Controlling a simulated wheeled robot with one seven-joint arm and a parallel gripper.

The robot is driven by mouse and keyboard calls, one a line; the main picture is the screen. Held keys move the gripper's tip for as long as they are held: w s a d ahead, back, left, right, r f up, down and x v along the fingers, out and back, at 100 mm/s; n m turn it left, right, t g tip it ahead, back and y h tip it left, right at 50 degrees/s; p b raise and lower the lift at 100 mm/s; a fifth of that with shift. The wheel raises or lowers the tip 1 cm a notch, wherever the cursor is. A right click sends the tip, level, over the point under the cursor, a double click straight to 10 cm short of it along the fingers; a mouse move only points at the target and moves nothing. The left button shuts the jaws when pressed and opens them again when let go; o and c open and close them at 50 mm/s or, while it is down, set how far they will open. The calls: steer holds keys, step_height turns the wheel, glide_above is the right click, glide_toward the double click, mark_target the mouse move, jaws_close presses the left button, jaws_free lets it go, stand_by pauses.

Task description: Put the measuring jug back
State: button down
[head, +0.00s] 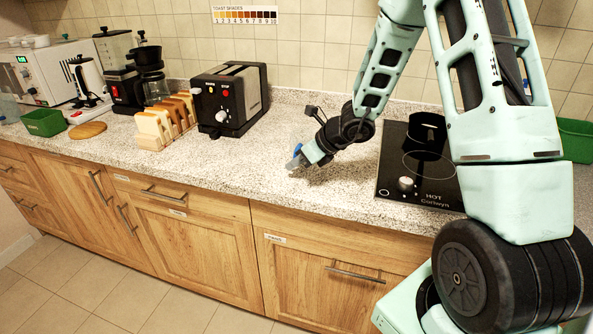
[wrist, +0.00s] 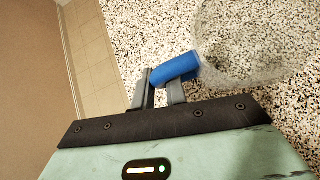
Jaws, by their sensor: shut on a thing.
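The measuring jug is clear, with a blue handle. In the wrist view its transparent body (wrist: 255,45) is at the upper right and its blue handle (wrist: 180,67) lies at my gripper (wrist: 162,88). The two grey fingers are shut on the handle. In the head view my gripper (head: 303,158) is low over the speckled counter, right of the toaster, with a bit of blue (head: 297,150) at its tip. The clear body is hard to make out there. I cannot tell whether the jug touches the counter.
A black hob (head: 425,165) with a pot lies right of my gripper. Counter (head: 240,160) between toaster and hob is clear. Wooden cabinets drop below its front edge.

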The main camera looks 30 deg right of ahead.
steer(key=shift+f, duration=1.2)
steer(key=shift+f+b, duration=0.2)
steer(key=shift+b, duration=0.1)
steer(key=c, duration=1.4)
jaws_free()
steer(key=shift+r, duration=0.1)
steer(key=shift+c, duration=0.2)
steer(key=shift+r, duration=0.1)
